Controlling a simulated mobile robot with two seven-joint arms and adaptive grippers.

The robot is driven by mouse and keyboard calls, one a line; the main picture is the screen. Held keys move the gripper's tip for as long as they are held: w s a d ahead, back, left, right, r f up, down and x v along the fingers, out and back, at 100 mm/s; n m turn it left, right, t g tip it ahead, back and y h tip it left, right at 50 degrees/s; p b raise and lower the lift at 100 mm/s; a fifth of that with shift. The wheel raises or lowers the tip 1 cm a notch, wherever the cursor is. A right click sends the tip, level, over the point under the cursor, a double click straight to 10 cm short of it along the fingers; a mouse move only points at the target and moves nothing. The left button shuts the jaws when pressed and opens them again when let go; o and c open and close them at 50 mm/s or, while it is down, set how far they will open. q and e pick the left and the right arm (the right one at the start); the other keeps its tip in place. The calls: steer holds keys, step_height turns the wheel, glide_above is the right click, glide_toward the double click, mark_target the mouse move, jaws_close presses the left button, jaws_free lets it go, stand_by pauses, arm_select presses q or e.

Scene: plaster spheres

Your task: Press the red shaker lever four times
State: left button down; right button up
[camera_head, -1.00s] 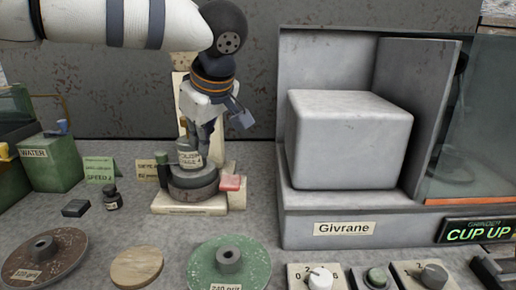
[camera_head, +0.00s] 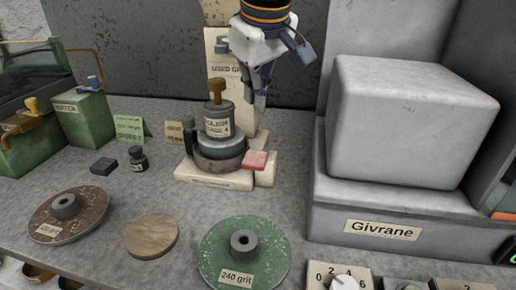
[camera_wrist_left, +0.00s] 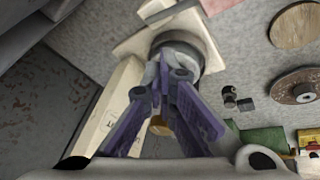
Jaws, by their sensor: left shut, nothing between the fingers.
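The red lever (camera_head: 257,159) is a flat pad at the right front of the shaker (camera_head: 215,180), which has a pale base. A grey pot (camera_head: 217,118) with a paper label and a brown knob stands upright on the shaker's round seat. My left gripper (camera_head: 261,98) is shut and empty, pointing down above and behind the lever, just right of the pot and apart from the lever. My right gripper is not in view.
A large pale block on the Givrane unit (camera_head: 385,225) stands to the right. Green (camera_head: 243,256) and brown (camera_head: 68,215) grit discs and a wooden disc (camera_head: 151,235) lie in front. A small dark bottle (camera_head: 138,159) stands left. A tall panel (camera_head: 222,60) rises behind the shaker.

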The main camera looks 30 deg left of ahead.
arm_select(q)
steer(key=shift+s+d+f, duration=0.1)
steer(key=shift+s+f, duration=0.25)
steer(key=shift+f, duration=0.45)
steer(key=shift+s+d+f, duration=0.1)
steer(key=shift+s+f, duration=0.2)
steer(key=shift+f, duration=0.55)
steer(key=shift+s+d+f, duration=0.1)
steer(key=shift+s+f, duration=0.25)
steer(key=shift+f, duration=0.45)
steer(key=shift+s+f, duration=0.15)
steer(key=shift+f, duration=0.2)
steer(key=shift+s+d+f, duration=0.1)
steer(key=shift+s+f, duration=0.15)
steer(key=shift+f, duration=0.35)
steer(key=shift+s+d+f, duration=0.1)
steer(key=shift+s+f, duration=0.15)
steer(key=shift+f, duration=0.3)
steer(key=shift+s+f, duration=0.25)
steer(key=shift+f, duration=0.35)
stand_by(1.0)
stand_by(0.5)
steer(key=shift+w+a+r, duration=0.1)
steer(key=shift+w+r, duration=0.2)
steer(key=shift+r, duration=0.4)
steer(key=shift+w+a+r, duration=0.1)
steer(key=shift+w+r, duration=0.2)
steer(key=shift+r, duration=0.45)
steer(key=shift+w+r, duration=0.3)
steer(key=shift+r, duration=0.4)
